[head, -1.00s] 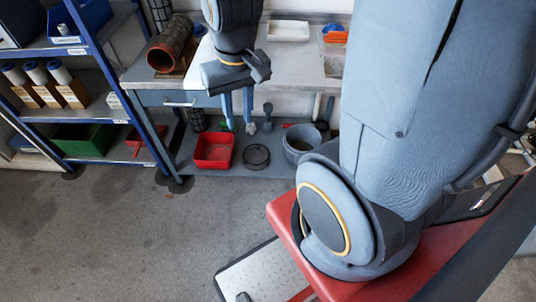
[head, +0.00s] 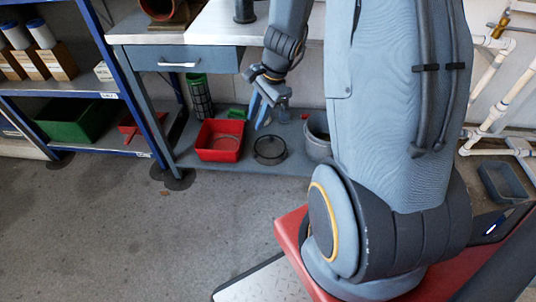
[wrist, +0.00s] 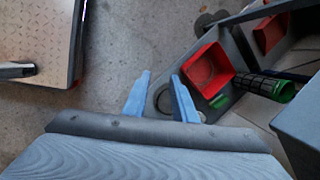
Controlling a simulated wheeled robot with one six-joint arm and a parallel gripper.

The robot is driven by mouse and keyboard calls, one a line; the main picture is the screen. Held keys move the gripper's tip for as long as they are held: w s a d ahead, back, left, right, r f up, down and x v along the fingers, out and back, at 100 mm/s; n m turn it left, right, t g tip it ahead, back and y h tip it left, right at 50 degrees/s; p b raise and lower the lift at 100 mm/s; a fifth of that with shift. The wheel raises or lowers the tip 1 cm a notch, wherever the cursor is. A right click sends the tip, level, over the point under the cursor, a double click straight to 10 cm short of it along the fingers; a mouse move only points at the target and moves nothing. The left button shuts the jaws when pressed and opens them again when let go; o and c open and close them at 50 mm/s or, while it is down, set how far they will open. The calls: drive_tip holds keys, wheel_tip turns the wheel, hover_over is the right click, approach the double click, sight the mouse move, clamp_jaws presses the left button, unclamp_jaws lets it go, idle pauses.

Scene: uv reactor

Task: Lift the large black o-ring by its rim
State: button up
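The large black o-ring (head: 270,162) lies flat on the low shelf under the workbench, between a red bin and a grey bucket. My gripper (head: 256,118) is open and empty, its two light blue fingers slanting down above and slightly left of the ring in the head view. In the wrist view the fingers (wrist: 160,77) are apart, and a dark ring shape shows between and beyond them, partly hidden by the right finger. The fingers appear clear of the ring; the exact gap cannot be told.
The red bin (head: 219,141) stands close left of the ring and the grey bucket (head: 318,138) close right. The workbench drawer (head: 185,60) and bench top overhang the shelf. A blue rack post (head: 125,85) stands at left. The floor (head: 110,225) in front is clear.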

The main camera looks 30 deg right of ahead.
drive_tip(key=shift+w+d+f+m+t+b, duration=0.3)
drive_tip(key=shift+w+d+f+m+b, duration=1.7)
drive_tip(key=shift+f+b, duration=3.1)
drive_tip(key=shift+w+d+f+m+t+b, duration=0.3)
drive_tip(key=shift+w+d+f+m+b, duration=1.75)
drive_tip(key=shift+f, duration=5.4)
drive_tip(key=shift+w+d+f+m+t+b, duration=0.3)
drive_tip(key=shift+w+d+f+m+b, duration=1.55)
drive_tip(key=shift+f+b, duration=3.55)
drive_tip(key=shift+w+a+f+m+p, duration=0.5)
drive_tip(key=shift+w+f+p, duration=0.1)
drive_tip(key=shift+f+p, duration=0.3)
drive_tip(key=shift+r, duration=0.1)
clamp_jaws()
